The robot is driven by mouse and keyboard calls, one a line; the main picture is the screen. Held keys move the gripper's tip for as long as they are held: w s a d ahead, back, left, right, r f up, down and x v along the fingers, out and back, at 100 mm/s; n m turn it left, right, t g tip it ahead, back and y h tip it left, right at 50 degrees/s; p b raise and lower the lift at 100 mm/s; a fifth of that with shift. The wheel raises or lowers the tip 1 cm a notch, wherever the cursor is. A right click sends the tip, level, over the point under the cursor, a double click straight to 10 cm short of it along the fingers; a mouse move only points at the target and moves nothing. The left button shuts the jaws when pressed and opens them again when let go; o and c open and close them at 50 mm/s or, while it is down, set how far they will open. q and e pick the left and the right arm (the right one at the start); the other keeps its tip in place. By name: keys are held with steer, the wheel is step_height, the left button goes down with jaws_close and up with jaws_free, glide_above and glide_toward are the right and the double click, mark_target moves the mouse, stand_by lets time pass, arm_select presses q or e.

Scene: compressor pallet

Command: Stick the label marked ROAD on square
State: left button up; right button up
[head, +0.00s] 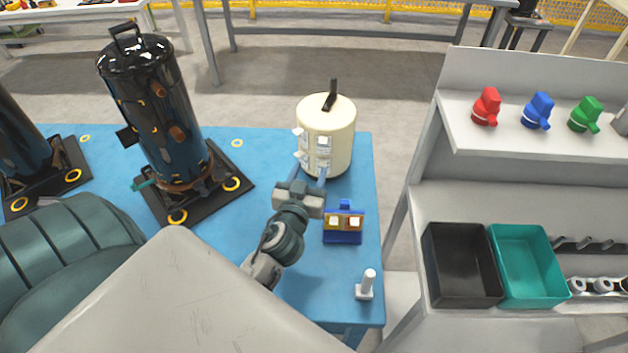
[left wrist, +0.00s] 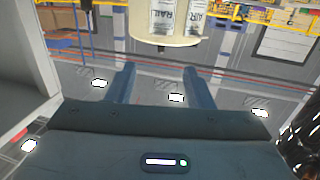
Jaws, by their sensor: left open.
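A cream cylinder (head: 341,118) with a black handle on top stands on the blue table. Several small white labels (head: 323,145) stick out around its side. In the left wrist view the cylinder (left wrist: 150,40) carries labels reading RAIL (left wrist: 162,16) and AIR (left wrist: 194,16). I cannot make out a label marked ROAD, nor a marked square. My left gripper (head: 311,172) is open and empty, its fingers pointing at the near side of the cylinder, just below the labels. It also shows in the left wrist view (left wrist: 160,87), fingers apart below the cylinder. My right gripper is not in view.
A tall black compressor (head: 160,115) stands left on a dark base plate. Right, a shelf holds black (head: 460,295) and teal (head: 530,293) bins and coloured knobs (head: 539,110).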

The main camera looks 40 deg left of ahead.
arm_select(q)
steer(key=b, duration=0.8)
glide_toward(320, 169)
steer(key=s+d+r, duration=0.2)
steer(key=s+r, duration=0.2)
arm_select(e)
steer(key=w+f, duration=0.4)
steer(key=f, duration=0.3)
arm_select(q)
steer(key=p+x, duration=0.3)
steer(key=x, duration=0.8)
steer(key=shift+d, duration=0.15)
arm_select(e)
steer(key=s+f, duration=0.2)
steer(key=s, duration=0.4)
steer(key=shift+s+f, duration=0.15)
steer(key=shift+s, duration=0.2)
arm_select(q)
steer(key=shift+w, duration=0.1)
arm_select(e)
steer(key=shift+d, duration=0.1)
arm_select(q)
jaws_close()
